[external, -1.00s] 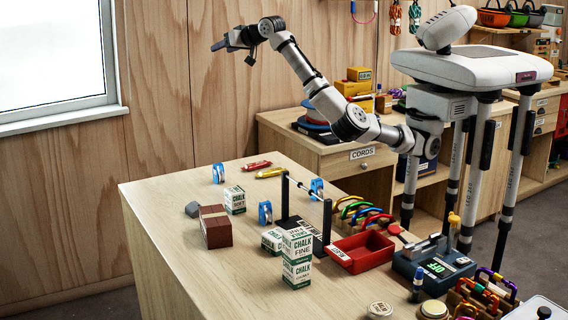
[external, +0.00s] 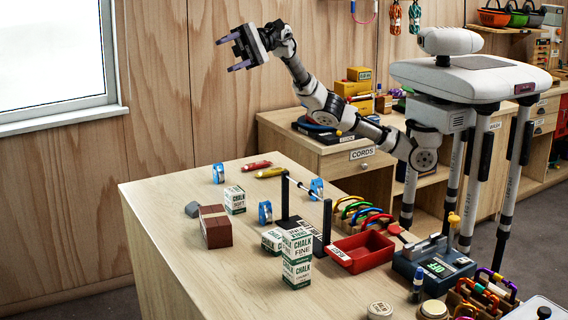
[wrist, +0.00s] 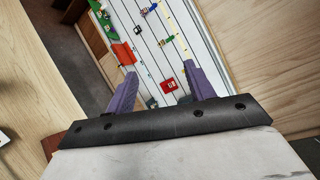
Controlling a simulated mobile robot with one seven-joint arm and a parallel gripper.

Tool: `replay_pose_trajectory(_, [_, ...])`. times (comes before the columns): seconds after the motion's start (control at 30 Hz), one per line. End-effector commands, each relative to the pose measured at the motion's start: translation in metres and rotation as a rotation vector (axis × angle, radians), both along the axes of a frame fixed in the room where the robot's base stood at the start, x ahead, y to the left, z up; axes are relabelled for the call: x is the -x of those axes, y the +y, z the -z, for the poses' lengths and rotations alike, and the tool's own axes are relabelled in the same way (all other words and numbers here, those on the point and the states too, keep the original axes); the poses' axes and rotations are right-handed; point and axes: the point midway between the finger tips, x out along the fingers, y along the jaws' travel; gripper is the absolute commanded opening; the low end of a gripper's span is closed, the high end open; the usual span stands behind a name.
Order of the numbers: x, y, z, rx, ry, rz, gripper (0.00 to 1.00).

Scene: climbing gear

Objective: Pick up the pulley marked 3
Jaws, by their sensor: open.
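My gripper (external: 229,54) is high above the table's back edge, well clear of all the pulleys. Its two purple fingers are apart and empty. In the wrist view my gripper (wrist: 160,88) also shows nothing between its fingers, and no pulley can be made out.
A black bar stand (external: 327,226), stacked chalk boxes (external: 297,257), a brown block (external: 215,227) and a red tray (external: 361,250) crowd the table. Several carabiners (external: 365,215) stand at right. The left front tabletop is clear. A lined white board (wrist: 160,45) fills the wrist view's middle.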

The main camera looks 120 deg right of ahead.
Motion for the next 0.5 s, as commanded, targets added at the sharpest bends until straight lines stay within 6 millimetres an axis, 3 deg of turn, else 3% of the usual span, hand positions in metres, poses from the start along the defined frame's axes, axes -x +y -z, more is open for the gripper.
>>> replay_pose_trajectory(0.03, [-0.013, -0.033, 0.052, 0.157, 0.107, 0.071, 0.54])
replay_pose_trajectory(0.1, [-0.020, -0.081, 0.117, 0.362, 0.266, 0.144, 0.54])
replay_pose_trajectory(0.2, [-0.007, -0.159, 0.199, 0.614, 0.520, 0.218, 0.54])
replay_pose_trajectory(0.33, [0.038, -0.251, 0.275, 0.847, 0.853, 0.260, 0.54])
replay_pose_trajectory(0.4, [0.066, -0.288, 0.300, 0.924, 1.005, 0.263, 0.54])
replay_pose_trajectory(0.5, [0.098, -0.324, 0.320, 0.986, 1.166, 0.257, 0.54])
